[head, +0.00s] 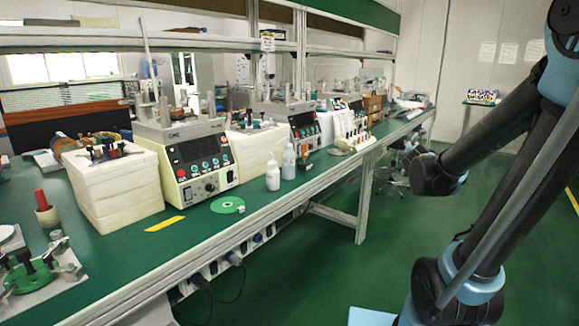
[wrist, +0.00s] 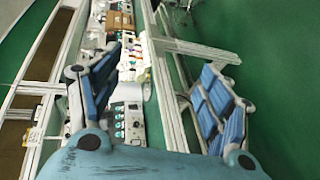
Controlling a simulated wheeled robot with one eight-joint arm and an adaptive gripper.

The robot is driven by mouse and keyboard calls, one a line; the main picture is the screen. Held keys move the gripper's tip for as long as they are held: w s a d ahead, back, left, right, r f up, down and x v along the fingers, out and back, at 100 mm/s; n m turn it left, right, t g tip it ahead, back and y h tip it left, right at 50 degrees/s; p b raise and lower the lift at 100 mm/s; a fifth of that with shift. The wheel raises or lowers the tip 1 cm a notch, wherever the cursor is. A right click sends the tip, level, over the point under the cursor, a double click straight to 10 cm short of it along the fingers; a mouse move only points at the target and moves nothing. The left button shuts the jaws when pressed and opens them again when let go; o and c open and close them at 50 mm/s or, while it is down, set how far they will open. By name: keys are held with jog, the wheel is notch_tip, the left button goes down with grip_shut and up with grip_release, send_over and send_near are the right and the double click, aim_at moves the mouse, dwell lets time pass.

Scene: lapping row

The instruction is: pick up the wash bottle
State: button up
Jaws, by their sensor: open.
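Two white plastic bottles with narrow tops stand upright side by side near the front edge of the green bench in the head view: a nearer bottle (head: 272,177) and a slightly farther bottle (head: 289,162). Either could be the wash bottle; I cannot tell which. My gripper (wrist: 157,68) shows in the wrist view with its two blue-padded fingers spread wide and nothing between them. It points along the bench row from above. I cannot make out the bottles in the wrist view. In the head view only my arm links show, to the right of the bench.
The green bench (head: 112,272) holds control boxes (head: 198,165), a stack of cream blocks (head: 115,190), a green disc (head: 228,205) and a yellow strip (head: 165,224). Shelf posts rise behind. The green floor (head: 330,265) in front is mostly clear, with a stool under the bench farther along.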

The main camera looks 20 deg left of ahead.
jog(key=w+a+r+n+t+y, duration=0.1)
jog(key=w+a+r+n+y, duration=0.2)
jog(key=a+n, duration=0.45)
jog(key=w+a+n+t+y, duration=0.1)
jog(key=w+a+n+y, duration=0.2)
jog(key=a+n+y, duration=0.4)
jog(key=n+g+y, duration=0.6)
jog(key=n+g, duration=0.2)
jog(key=n, duration=0.8)
send_near(293, 156)
jog(key=x, duration=0.7)
jog(key=shift+w+a, duration=0.25)
jog(key=shift+t, duration=0.3)
jog(key=shift+f+x, duration=0.2)
jog(key=shift+x, duration=1.15)
jog(key=shift+f+x, duration=0.15)
jog(key=shift+x, duration=1.2)
jog(key=shift+s, duration=0.1)
jog(key=c, duration=1.4)
